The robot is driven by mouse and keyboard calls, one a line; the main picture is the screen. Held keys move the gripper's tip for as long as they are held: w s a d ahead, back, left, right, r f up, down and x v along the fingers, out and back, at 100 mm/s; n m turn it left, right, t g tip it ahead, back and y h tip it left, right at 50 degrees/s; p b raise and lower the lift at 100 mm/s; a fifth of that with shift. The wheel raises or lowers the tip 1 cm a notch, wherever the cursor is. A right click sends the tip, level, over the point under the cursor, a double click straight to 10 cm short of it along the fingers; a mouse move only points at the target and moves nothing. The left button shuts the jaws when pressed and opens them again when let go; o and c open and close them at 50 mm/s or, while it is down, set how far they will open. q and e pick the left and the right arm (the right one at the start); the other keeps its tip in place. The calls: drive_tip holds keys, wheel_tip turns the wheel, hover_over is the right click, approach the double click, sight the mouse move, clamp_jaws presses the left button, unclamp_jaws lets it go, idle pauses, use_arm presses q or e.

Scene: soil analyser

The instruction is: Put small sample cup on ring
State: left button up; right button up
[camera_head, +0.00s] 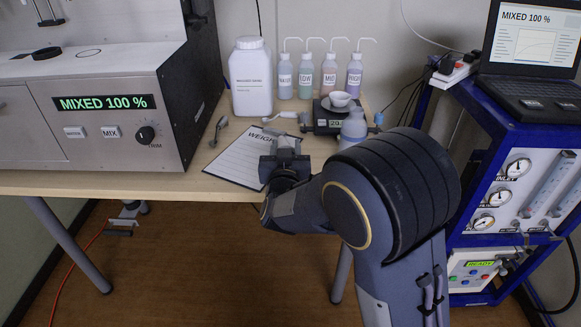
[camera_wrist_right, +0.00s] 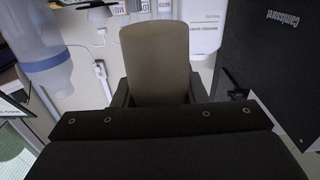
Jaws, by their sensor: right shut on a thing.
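My right gripper (camera_head: 284,156) is over the front of the table, above the clipboard sheet. In the right wrist view its two fingers (camera_wrist_right: 157,92) are shut on the sides of a plain tan-grey cup (camera_wrist_right: 155,55), the small sample cup. In the head view the cup is hard to make out against the gripper. On the white top of the analyser, at upper left, a thin dark ring outline (camera_head: 88,54) lies flat and empty. A black disc or ring (camera_head: 47,53) lies beside it, under a hanging stirrer. My left gripper is not in view.
The analyser (camera_head: 115,115) shows MIXED 100 %. A large white bottle (camera_head: 251,80), several wash bottles (camera_head: 306,78) and scales (camera_head: 322,122) bearing a white bowl (camera_head: 340,99) stand behind my gripper. A spoon (camera_head: 217,131) and clipboard (camera_head: 238,157) lie near.

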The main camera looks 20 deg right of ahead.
drive_tip(key=shift+w+d+f, duration=0.4)
drive_tip(key=shift+d+f, duration=0.2)
drive_tip(key=shift+f, duration=0.25)
wheel_tip(320, 180, down, 2)
drive_tip(key=shift+w+d+f+b, duration=0.15)
drive_tip(key=shift+b, duration=0.5)
drive_tip(key=shift+f, duration=0.4)
drive_tip(key=shift+r, duration=0.1)
drive_tip(key=shift+f+b, duration=0.3)
drive_tip(key=shift+f, duration=0.05)
drive_tip(key=o, duration=1)
drive_tip(key=shift+r, duration=0.1)
drive_tip(key=shift+o, duration=0.2)
